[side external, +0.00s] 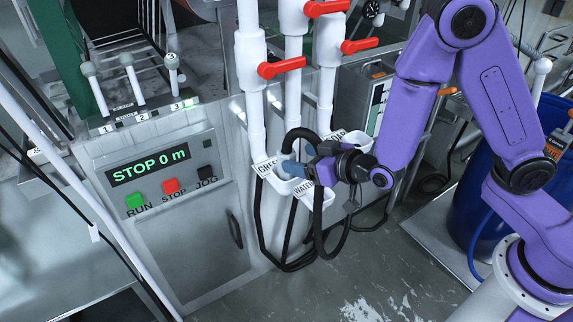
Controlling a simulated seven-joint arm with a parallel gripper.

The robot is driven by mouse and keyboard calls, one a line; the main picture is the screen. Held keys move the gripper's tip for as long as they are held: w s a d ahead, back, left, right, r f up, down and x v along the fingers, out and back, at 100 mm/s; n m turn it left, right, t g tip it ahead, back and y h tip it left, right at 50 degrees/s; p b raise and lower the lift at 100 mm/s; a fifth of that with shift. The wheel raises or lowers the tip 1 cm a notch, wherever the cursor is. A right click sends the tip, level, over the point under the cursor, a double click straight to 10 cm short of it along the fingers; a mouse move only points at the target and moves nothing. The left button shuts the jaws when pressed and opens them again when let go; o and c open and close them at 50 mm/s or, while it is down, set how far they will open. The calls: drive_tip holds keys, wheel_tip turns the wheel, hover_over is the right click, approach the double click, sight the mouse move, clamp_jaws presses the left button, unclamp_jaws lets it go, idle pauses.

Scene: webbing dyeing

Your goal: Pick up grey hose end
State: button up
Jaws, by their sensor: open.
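My gripper (307,170) is at the row of white cups under the white pipes, pointing left. It is open. A short blue-grey piece (289,168) shows at its fingertips, over the left cup; it looks like the grey hose end, but the jaws partly hide it. I cannot tell whether the jaws touch it. A black hose (295,134) arches up just behind my gripper. Other dark hoses (260,225) hang below the cups.
White cups (278,186) carry labels, one reading WATER. Red valve handles (281,67) stick out from the white pipes above. The control panel (155,170) reads STOP 0 m. A blue drum (485,200) stands at right behind my arm. Floor below is mostly open.

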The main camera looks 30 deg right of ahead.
sight(281, 154)
drive_tip(key=shift+x, duration=3.75)
drive_tip(key=shift+a, duration=0.15)
drive_tip(key=shift+c, duration=0.3)
drive_tip(key=shift+r, duration=0.1)
drive_tip(key=c, duration=1.2)
drive_tip(key=shift+c, duration=0.2)
drive_tip(key=shift+r, duration=0.15)
